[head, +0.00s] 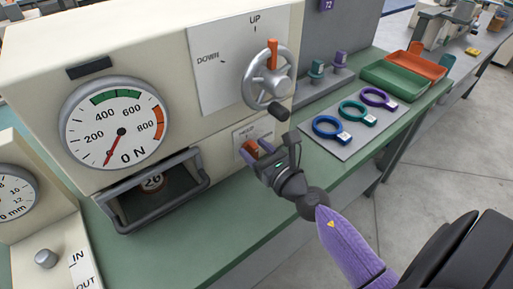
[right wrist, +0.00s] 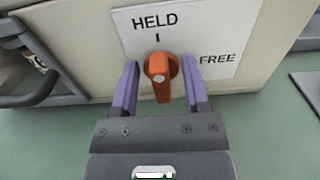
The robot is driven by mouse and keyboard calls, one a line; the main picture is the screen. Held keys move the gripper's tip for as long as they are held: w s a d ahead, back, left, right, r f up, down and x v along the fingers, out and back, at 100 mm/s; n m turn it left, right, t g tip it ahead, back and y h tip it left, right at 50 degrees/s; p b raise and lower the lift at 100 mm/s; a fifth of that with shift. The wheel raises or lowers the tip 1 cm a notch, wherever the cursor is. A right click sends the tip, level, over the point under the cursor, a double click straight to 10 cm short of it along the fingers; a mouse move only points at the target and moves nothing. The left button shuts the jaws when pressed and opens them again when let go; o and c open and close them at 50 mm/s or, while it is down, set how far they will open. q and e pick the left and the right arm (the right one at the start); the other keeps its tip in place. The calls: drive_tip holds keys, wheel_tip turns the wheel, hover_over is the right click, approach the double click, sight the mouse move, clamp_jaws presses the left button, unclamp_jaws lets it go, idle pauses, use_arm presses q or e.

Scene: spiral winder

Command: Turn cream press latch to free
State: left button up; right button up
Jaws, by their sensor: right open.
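The cream press (head: 150,45) stands at the left of the head view. In the right wrist view the latch (right wrist: 160,72) shows below the HELD mark on the plate (right wrist: 205,30), with FREE to the right. My right gripper (head: 256,150) is open at the latch. Its purple fingers (right wrist: 160,80) stand on either side of the latch, with a visible gap on each side. In the head view the gripper partly hides the latch and plate. My left gripper is not in view.
A handwheel (head: 267,78) with an orange pointer and a dark knob is above the latch. A grey-framed opening (head: 150,190) is to the left, below the force dial (head: 117,122). Coloured rings lie on a grey board (head: 345,145) to the right.

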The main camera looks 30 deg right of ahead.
clamp_jaws()
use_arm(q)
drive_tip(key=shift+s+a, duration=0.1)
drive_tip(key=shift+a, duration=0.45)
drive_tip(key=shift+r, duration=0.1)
use_arm(e)
drive_tip(key=shift+m, duration=0.4)
drive_tip(key=m, duration=0.3)
drive_tip(key=shift+d+p, duration=0.2)
drive_tip(key=shift+p, duration=0.15)
drive_tip(key=m, duration=0.3)
drive_tip(key=shift+d+m+p, duration=0.2)
drive_tip(key=shift+m+p, duration=0.1)
drive_tip(key=m, duration=0.3)
drive_tip(key=m+p, duration=0.1)
drive_tip(key=m, duration=0.1)
drive_tip(key=shift+d+f, duration=0.15)
drive_tip(key=shift+f, duration=0.1)
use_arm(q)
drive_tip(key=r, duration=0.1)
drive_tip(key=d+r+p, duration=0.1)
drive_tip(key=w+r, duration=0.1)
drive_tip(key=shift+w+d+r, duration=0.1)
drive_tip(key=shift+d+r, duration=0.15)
use_arm(e)
drive_tip(key=m, duration=0.5)
drive_tip(key=shift+d+f, duration=0.1)
drive_tip(key=shift+f, duration=0.25)
drive_tip(key=shift+m, duration=0.5)
